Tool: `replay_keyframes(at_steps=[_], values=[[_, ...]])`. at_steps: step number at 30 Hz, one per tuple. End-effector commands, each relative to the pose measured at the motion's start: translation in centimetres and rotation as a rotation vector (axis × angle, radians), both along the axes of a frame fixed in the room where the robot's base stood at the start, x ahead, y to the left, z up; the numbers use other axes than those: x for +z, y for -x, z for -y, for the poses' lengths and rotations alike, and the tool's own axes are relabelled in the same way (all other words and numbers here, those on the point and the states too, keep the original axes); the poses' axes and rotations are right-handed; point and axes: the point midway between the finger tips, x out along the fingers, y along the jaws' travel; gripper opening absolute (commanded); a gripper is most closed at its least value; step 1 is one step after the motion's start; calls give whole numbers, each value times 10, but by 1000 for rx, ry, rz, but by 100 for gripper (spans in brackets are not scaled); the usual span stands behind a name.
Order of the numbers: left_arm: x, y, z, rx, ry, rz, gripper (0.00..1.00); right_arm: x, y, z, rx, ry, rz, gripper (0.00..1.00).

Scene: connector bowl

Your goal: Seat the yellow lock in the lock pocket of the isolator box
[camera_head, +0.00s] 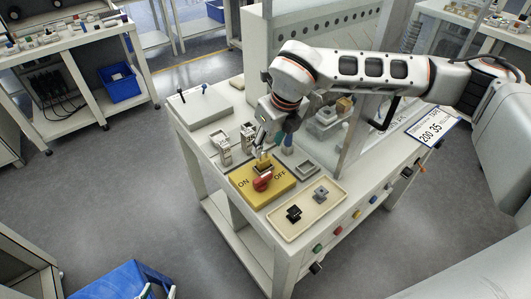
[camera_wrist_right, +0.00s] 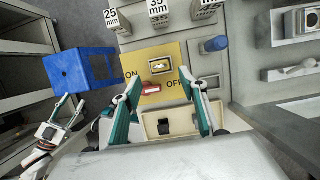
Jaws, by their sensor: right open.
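The yellow isolator box (camera_head: 248,189) lies flat on the bench and also shows in the right wrist view (camera_wrist_right: 180,53). Its red handle (camera_head: 263,184) sits between the ON and OFF marks. A dark-framed lock pocket (camera_wrist_right: 155,72) is behind the handle. A small yellow piece (camera_wrist_right: 162,66), seemingly the lock, shows within that frame; I cannot tell how deep it sits. My right gripper (camera_wrist_right: 166,90) is open above the box, its fingers wide apart with nothing between them. My left gripper (camera_head: 158,291) is low at the left, fingers apart, and looks empty in the wrist view.
A beige tray (camera_head: 318,217) with two small connectors is in front of the box. White blocks marked in mm (camera_wrist_right: 157,12) stand behind it, with a blue cylinder (camera_wrist_right: 214,45) to the right. A clear panel and shelf stand right.

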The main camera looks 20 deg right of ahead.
Motion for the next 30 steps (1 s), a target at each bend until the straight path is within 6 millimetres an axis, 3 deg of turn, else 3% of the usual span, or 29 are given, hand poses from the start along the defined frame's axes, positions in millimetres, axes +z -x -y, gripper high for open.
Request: replay_keyframes(at_steps=[3,9,30], values=[[-4,1,0,-1,0,-2,40,22,6,2,1,0,3,43],[-9,2,0,0,-2,-8,40,44,13,5,1,0,1,43],[-6,0,0,0,0,-1,40,49,15,5,0,0,-1,43]])
